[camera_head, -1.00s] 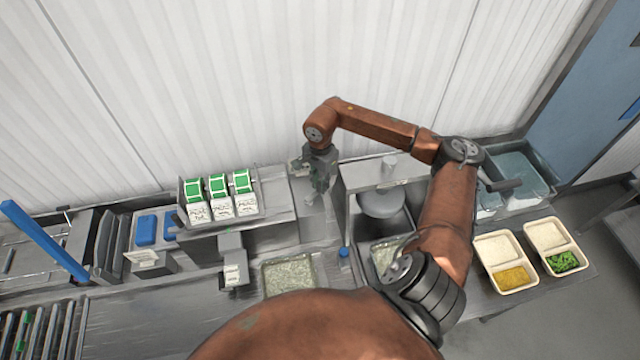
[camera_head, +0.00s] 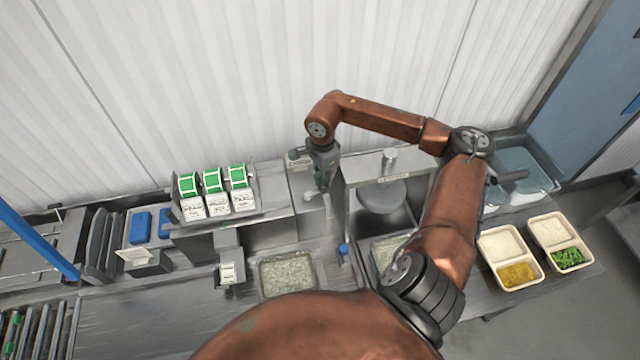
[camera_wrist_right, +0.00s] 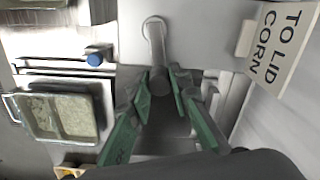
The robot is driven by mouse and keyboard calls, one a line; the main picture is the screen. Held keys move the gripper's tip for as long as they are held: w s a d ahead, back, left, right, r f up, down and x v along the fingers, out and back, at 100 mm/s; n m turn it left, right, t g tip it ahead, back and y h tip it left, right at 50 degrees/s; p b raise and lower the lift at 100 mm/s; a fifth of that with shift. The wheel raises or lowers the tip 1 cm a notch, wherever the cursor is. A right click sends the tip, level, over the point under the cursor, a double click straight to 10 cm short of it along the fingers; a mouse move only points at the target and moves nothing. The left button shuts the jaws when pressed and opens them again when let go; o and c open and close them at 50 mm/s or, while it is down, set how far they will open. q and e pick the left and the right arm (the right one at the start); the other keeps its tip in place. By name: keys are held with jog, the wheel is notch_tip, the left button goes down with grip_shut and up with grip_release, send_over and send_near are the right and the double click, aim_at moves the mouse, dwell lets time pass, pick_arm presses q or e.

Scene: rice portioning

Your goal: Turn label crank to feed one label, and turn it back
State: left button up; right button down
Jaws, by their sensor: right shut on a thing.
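My right gripper (camera_head: 322,186) hangs at the grey housing (camera_head: 298,172) beside the label rack, on the end of my copper arm. In the right wrist view its green-padded fingers (camera_wrist_right: 161,88) are shut around the end of a grey metal crank (camera_wrist_right: 155,42), which comes out of a round hub in the housing. The fingers hide part of the crank's end. Several label rolls with green tops and white printed labels (camera_head: 215,205) stand on the rack. A small white label (camera_head: 228,272) shows on the grey stand below. My left gripper is not in view.
A printed card (camera_wrist_right: 275,45) reading "TO LID CORN" is close to the right of the fingers in the wrist view. A filled rice tray (camera_head: 287,272) and a blue knob (camera_head: 343,249) are below. Two-compartment food trays (camera_head: 512,277) stand at the right.

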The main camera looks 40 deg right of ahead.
jog(key=m+b, duration=0.1)
jog(key=s+m+b, duration=0.1)
jog(key=shift+s+a+f+m, duration=0.15)
jog(key=shift+a+m, duration=0.1)
jog(key=shift+m, duration=0.15)
jog(key=m+b, duration=0.1)
jog(key=a+m+b, duration=0.1)
jog(key=shift+s+m, duration=0.4)
jog(key=m+b, duration=0.1)
jog(key=a+m+b, duration=0.1)
jog(key=shift+s+m, duration=0.3)
jog(key=shift+s, duration=0.1)
jog(key=m+b, duration=0.1)
jog(key=a+m+b, duration=0.1)
jog(key=shift+s+m, duration=0.2)
jog(key=shift+m, duration=0.2)
jog(key=a+m+b, duration=0.1)
jog(key=m, duration=0.1)
jog(key=a+m+b, duration=0.1)
jog(key=m, duration=0.1)
jog(key=shift+s, duration=0.1)
jog(key=shift+w+a+r+m+b, duration=0.15)
jog(key=shift+a+m+b, duration=0.3)
jog(key=shift+m, duration=0.8)
jog(key=shift+w+a+r+m+b, duration=0.15)
jog(key=shift+a+m, duration=0.45)
jog(key=shift+m, duration=0.65)
jog(key=c, duration=1.8)
grip_release()
jog(key=shift+f, duration=0.1)
